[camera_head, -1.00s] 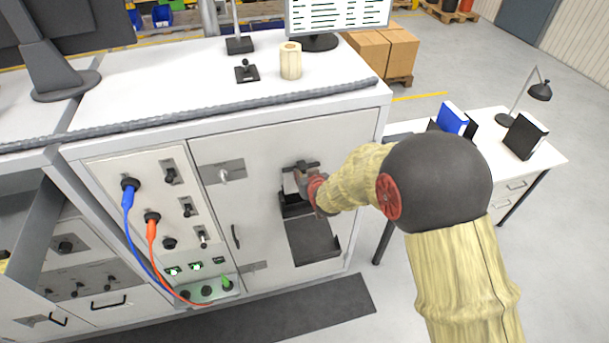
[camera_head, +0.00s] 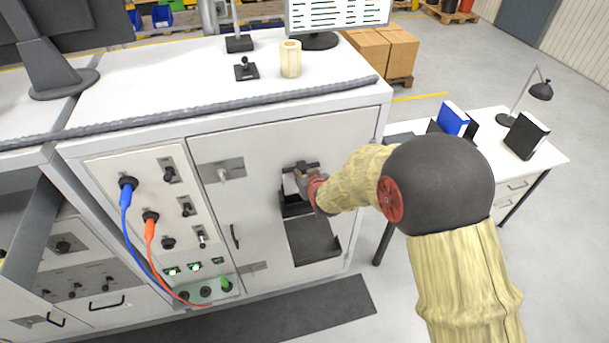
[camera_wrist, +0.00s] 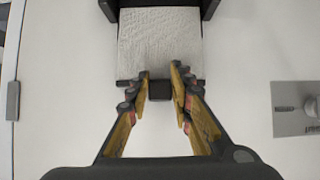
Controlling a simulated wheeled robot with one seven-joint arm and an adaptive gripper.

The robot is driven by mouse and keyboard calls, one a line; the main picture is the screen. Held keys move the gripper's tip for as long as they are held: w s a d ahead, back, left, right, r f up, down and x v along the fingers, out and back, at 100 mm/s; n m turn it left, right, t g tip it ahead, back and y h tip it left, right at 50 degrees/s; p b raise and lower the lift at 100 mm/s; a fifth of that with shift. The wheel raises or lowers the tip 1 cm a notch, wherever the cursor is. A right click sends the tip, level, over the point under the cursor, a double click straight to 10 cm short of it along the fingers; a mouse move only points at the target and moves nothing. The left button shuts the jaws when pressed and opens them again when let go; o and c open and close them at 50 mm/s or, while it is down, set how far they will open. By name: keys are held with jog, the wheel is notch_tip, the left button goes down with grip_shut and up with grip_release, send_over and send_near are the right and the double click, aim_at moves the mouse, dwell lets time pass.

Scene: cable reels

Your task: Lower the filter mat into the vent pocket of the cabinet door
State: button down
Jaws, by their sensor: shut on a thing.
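The filter mat (camera_wrist: 160,40) is a pale, textured panel with a dark strip along its near edge. A small black tab (camera_wrist: 160,90) sticks out from that strip. My gripper (camera_wrist: 161,76) is shut on the tab, one finger on each side. In the head view my gripper (camera_head: 309,183) is in front of the cabinet door (camera_head: 262,190), and it and dark parts mostly hide the mat. The black vent pocket (camera_head: 313,240) is on the door, below my gripper. In the wrist view its dark side walls (camera_wrist: 210,8) flank the mat's far end; the depth of insertion is unclear.
A door latch plate (camera_head: 222,172) is left of my gripper. A panel with blue and orange cables (camera_head: 152,235) lies farther left. A white side table (camera_head: 480,160) with binders and a lamp stands to the right. A beige cylinder (camera_head: 290,60) stands on the cabinet top.

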jog(key=shift+f+b, duration=1.9)
jog(key=shift+f, duration=0.3)
jog(key=shift+f+b, duration=1.95)
jog(key=shift+b, duration=0.05)
jog(key=c, duration=1.6)
grip_release()
jog(key=shift+c, duration=0.2)
jog(key=o, duration=0.4)
jog(key=shift+o, duration=1.4)
